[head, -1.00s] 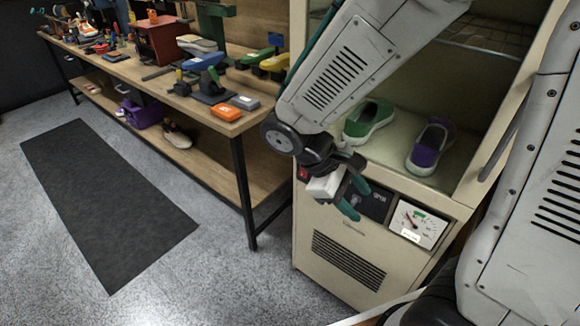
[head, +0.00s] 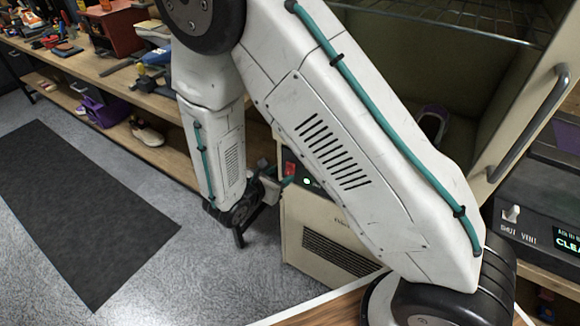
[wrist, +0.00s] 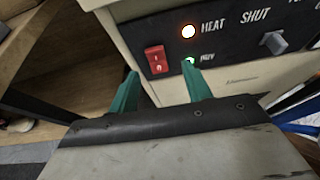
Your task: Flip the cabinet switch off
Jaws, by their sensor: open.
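The cabinet switch (wrist: 155,60) is a red rocker on the dark control panel (wrist: 228,36) of the cream cabinet. It also shows as a small red patch in the head view (head: 290,168). In the wrist view my gripper (wrist: 161,71) is open, with its two teal fingertips to either side of the switch's lower part and nothing between them. I cannot tell whether they touch the panel. A bright red-rimmed light by HEAT (wrist: 188,31) and a smaller greenish light (wrist: 189,61) are lit right of the switch. In the head view my gripper (head: 280,184) is at the panel's left end.
A grey knob (wrist: 273,42) by SHUT sticks out of the panel to the right. The workbench (head: 150,100) with tools stands left of the cabinet. My arm hides much of the cabinet. Open floor (head: 160,270) with a dark mat (head: 90,220) lies at left.

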